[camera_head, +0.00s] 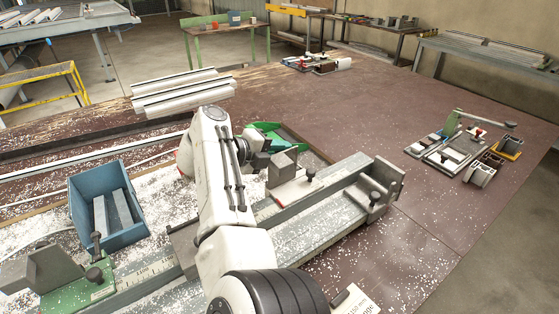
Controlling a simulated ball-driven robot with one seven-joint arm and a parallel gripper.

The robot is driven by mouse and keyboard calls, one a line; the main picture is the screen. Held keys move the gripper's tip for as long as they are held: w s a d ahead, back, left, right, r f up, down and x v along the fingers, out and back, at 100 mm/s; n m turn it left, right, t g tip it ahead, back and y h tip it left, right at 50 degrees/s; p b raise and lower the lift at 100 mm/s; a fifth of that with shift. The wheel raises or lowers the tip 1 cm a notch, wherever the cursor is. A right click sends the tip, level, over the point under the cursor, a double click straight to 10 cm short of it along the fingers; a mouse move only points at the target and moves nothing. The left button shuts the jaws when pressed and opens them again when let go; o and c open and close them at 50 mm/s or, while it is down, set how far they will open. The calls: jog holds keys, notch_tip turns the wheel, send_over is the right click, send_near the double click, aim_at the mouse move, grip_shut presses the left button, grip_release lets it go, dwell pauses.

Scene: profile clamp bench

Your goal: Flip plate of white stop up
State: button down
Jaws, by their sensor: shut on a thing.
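The white stop (292,192) sits on the grey rail right of my arm, with a white base, a red edge and a dark knob. Its grey block-like plate (283,167) stands above the base at the left side.
A green stop (80,292) with a grey block is at the rail's left end. A blue bin (108,212) with grey bars stands behind it. A green tray (268,133) lies beyond my wrist. White profiles (185,92) lie at the back.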

jog(key=shift+w+a+n+b, duration=0.15)
jog(key=shift+w+n+b, duration=0.15)
jog(key=shift+b, duration=0.15)
jog(key=c, duration=1.4)
grip_release()
jog(key=o, duration=0.3)
jog(key=shift+w+a+f, duration=0.1)
jog(key=shift+a, duration=0.05)
jog(key=shift+o, duration=0.2)
jog(key=v, duration=1)
jog(key=shift+a+r+b, duration=0.2)
jog(key=shift+a+b, duration=0.15)
jog(key=shift+b, duration=0.1)
